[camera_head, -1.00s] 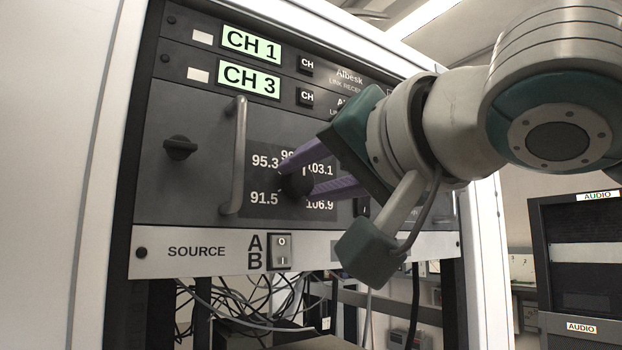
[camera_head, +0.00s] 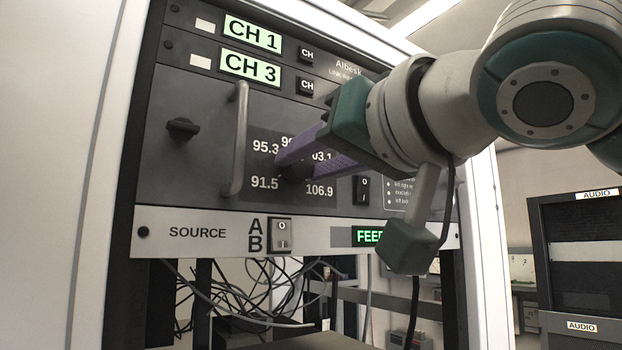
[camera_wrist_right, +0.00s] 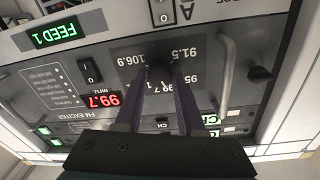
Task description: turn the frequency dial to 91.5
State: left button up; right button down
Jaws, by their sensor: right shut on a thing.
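The frequency dial (camera_head: 295,173) is a dark round knob on the grey rack panel, ringed by printed numbers including 91.5 (camera_head: 264,183), 95.3, 103.1 and 106.9. My right gripper (camera_head: 293,163) has its purple fingers shut on this dial, one on each side. In the right wrist view, which is upside down, the dial (camera_wrist_right: 160,73) sits between the fingertips. A red display (camera_wrist_right: 105,99) there reads 99.7. The dial's pointer is hidden or too dark to read. My left gripper is not in view.
A vertical handle (camera_head: 238,140) stands out left of the dial, with another dark knob (camera_head: 182,128) beyond it. A black rocker switch (camera_head: 364,189) is to the right. Below are the A/B source switch (camera_head: 281,236) and loose cables (camera_head: 240,290).

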jog(key=n+b, duration=0.1)
jog(key=n, duration=0.3)
jog(key=shift+w+f+n+y, duration=0.1)
jog(key=shift+f+n+y, duration=0.05)
jog(key=shift+n+y, duration=0.2)
jog(key=n, duration=0.6)
jog(key=shift+d+b, duration=0.1)
jog(key=shift+b, duration=0.3)
jog(key=n+y, duration=0.1)
jog(key=n, duration=0.3)
jog(key=shift+n, duration=0.35)
jog(key=shift+n+g+p, duration=0.3)
jog(key=shift+n+p, duration=0.15)
jog(key=shift+n, duration=1.95)
jog(key=c, duration=0.5)
grip_release()
